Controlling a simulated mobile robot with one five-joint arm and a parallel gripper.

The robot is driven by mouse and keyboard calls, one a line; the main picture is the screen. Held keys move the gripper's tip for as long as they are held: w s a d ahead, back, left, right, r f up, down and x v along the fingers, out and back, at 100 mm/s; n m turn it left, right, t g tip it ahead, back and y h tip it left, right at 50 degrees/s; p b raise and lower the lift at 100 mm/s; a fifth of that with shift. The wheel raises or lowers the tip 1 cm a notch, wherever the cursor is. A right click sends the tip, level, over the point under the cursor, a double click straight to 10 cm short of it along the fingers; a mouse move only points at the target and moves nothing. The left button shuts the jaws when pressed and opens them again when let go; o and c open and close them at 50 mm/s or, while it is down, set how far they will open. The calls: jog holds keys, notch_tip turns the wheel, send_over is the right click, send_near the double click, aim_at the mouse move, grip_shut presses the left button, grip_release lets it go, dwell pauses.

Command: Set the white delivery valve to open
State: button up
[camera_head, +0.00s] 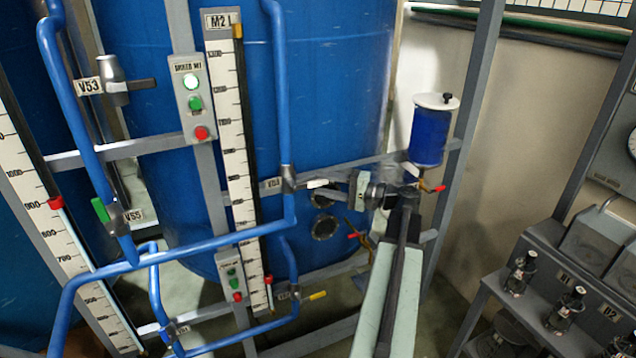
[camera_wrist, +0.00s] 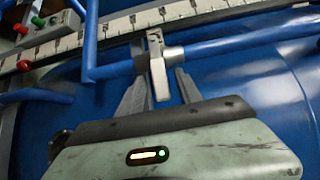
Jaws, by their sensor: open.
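The white delivery valve (camera_head: 317,184) sits on a vertical blue pipe in front of the large blue tank. Its pale lever points to the right, crosswise to the pipe. In the wrist view the valve lever (camera_wrist: 158,74) stands across the blue pipe and reaches back toward my gripper. My gripper (camera_wrist: 160,80) is open, with one finger on each side of the lever's end; I cannot tell whether either finger touches it. In the head view my gripper (camera_head: 337,192) comes in from the right, its fingers small and hard to separate.
A level scale (camera_head: 236,130) and a button panel (camera_head: 192,100) stand left of the valve. A blue canister (camera_head: 428,135) with a red-handled tap is close to my arm on the right. Blue pipes (camera_head: 190,252) cross the lower left. Grey frame posts stand around.

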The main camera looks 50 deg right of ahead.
jog(key=shift+x, duration=1)
grip_shut()
dwell(0.6)
